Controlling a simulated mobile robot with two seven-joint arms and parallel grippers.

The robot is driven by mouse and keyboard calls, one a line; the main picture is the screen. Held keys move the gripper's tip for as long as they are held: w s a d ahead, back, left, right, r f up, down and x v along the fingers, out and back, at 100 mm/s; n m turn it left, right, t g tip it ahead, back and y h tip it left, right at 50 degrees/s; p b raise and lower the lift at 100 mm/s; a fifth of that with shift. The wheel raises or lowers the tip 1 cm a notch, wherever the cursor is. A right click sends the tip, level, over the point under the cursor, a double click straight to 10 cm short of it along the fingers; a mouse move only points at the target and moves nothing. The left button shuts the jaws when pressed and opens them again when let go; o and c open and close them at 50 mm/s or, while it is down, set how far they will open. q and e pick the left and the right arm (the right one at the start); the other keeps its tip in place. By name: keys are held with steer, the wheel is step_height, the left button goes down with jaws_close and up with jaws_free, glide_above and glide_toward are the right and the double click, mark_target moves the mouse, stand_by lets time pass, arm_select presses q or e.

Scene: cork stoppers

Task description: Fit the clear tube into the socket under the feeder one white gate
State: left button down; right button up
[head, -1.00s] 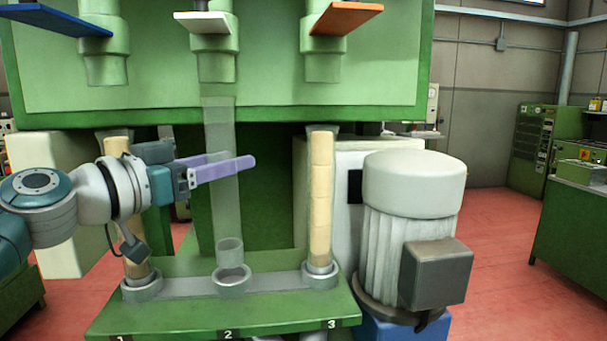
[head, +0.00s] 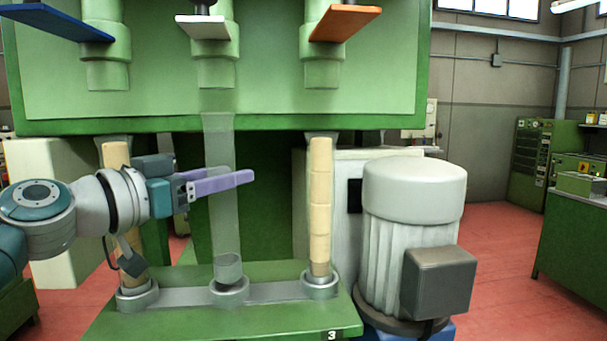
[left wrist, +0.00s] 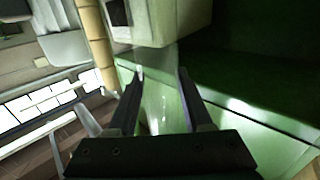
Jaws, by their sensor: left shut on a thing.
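The clear tube (head: 224,225) stands about upright in the middle of the head view, below the nozzle with the white gate (head: 204,26). My left gripper (head: 222,185) is shut on the tube around mid-height, its purple fingers running across it. The tube's lower end meets the mouth of the middle grey socket (head: 229,292); I cannot tell how deep it sits. Its top is below the nozzle, in front of the green housing. In the left wrist view the two dark fingers (left wrist: 160,75) flank a faint see-through shape. My right gripper is not in view.
Two tubes filled with tan corks stand in the left socket (head: 137,296) and the right socket (head: 320,285). A blue gate (head: 55,22) and an orange gate (head: 345,24) hang either side of the white one. A large pale motor (head: 412,235) stands to the right.

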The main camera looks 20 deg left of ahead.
arm_select(q)
steer(key=shift+f+b, duration=1.35)
steer(key=shift+b, duration=0.5)
stand_by(1.5)
steer(key=shift+c, duration=1.2)
jaws_free()
steer(key=shift+s, duration=0.1)
steer(key=b+v, duration=0.2)
steer(key=v, duration=0.7)
steer(key=shift+s+a+b, duration=0.2)
steer(key=shift+s+b, duration=0.15)
